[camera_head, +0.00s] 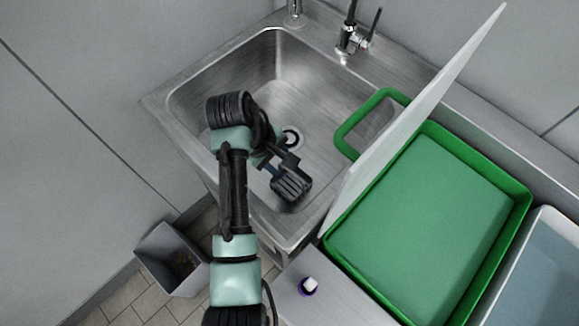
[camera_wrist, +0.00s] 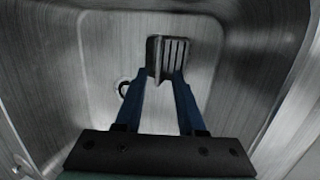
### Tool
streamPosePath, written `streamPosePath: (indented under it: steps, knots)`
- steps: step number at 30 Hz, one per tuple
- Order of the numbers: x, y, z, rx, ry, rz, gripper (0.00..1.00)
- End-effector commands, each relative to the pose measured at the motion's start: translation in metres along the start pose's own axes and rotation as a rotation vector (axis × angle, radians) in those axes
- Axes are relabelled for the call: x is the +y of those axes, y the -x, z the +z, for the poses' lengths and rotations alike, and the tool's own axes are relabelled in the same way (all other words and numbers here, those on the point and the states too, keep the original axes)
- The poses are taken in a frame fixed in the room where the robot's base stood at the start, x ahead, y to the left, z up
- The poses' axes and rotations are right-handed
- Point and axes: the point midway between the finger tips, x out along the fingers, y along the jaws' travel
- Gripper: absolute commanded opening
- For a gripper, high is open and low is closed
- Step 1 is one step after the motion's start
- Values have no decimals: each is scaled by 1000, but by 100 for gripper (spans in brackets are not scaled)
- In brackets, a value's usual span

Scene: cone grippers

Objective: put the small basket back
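The small basket (camera_head: 292,185) is dark and slatted, over the sink basin toward its front right in the head view. In the wrist view, the basket (camera_wrist: 172,55) is at the tips of my blue fingers, its slats at the right. My gripper (camera_head: 272,168) is low over the basin. In the wrist view, my gripper (camera_wrist: 165,75) has its fingertips at the basket's two sides, closed on it. The fingers' contact faces are partly hidden. The basket looks apart from the basin floor, but the exact gap cannot be told.
The steel sink (camera_head: 215,75) has a drain (camera_head: 291,138) and a tap (camera_head: 350,38). A white board (camera_head: 420,110) leans at its right, beside a green loop (camera_head: 347,138) and green tray (camera_head: 425,220). A grey bin (camera_head: 160,262) stands below.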

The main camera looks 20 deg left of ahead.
Motion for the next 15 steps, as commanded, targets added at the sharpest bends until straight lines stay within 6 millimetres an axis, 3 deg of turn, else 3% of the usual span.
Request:
streamPosePath:
  steps: [6,15]
  knots:
    - [1,24,0,1,-1,1,39]
    - [0,26,0,0,0,0,39]
